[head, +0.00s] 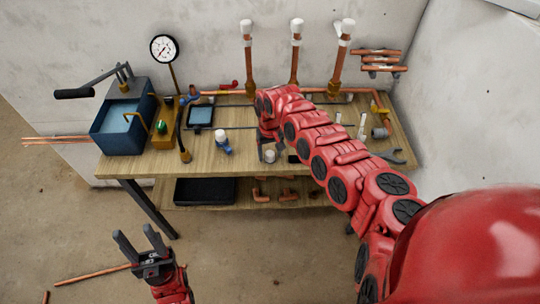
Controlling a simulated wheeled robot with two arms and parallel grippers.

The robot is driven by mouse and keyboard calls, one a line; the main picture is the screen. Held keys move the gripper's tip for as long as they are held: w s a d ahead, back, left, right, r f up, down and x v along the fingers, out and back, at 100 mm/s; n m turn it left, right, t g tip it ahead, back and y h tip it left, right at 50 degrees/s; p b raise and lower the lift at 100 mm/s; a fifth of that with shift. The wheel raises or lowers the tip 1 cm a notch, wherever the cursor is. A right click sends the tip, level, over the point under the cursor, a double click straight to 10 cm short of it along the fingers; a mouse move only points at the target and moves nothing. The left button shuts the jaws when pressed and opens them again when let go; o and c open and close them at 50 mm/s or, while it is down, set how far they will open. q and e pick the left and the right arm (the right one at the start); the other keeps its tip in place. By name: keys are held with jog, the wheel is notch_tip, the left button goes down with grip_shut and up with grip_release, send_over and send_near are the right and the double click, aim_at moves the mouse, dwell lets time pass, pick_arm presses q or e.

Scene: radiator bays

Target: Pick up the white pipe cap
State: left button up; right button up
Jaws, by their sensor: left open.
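A small white cap (270,156) sits at the front part of the wooden workbench (232,162), below my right gripper. My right gripper (271,151) points down at the bench with its dark fingers at the cap. I cannot tell whether the fingers touch the cap or stand apart from it. My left gripper (141,246) is open and empty, low in front of the bench, well away from the cap. More white caps (297,25) top the upright copper pipes (294,65) at the wall.
A blue fitting with a white top (222,142) stands left of the cap. A blue water tank (124,124), a gauge (164,48) and a tablet (200,116) are on the left. A wrench (392,155) lies at the right. A black tray (205,191) is on the lower shelf.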

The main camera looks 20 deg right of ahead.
aim_at(271, 152)
jog(key=c, duration=0.9)
jog(key=shift+o, duration=0.2)
jog(key=shift+w+r, duration=0.1)
jog(key=shift+r, duration=0.4)
notch_tip(271, 152, up, 2)
jog(key=shift+d+r+b, duration=0.1)
jog(key=shift+r+b, duration=0.1)
jog(key=shift+b, duration=0.7)
jog(key=s, duration=0.2)
jog(key=s+p, duration=0.1)
jog(key=shift+a+r, duration=0.25)
jog(key=shift+r, duration=0.15)
jog(key=s+a+p, duration=0.1)
jog(key=s+p, duration=1.2)
jog(key=p, duration=0.3)
jog(key=shift+a+r, duration=0.2)
jog(key=shift+r, duration=0.15)
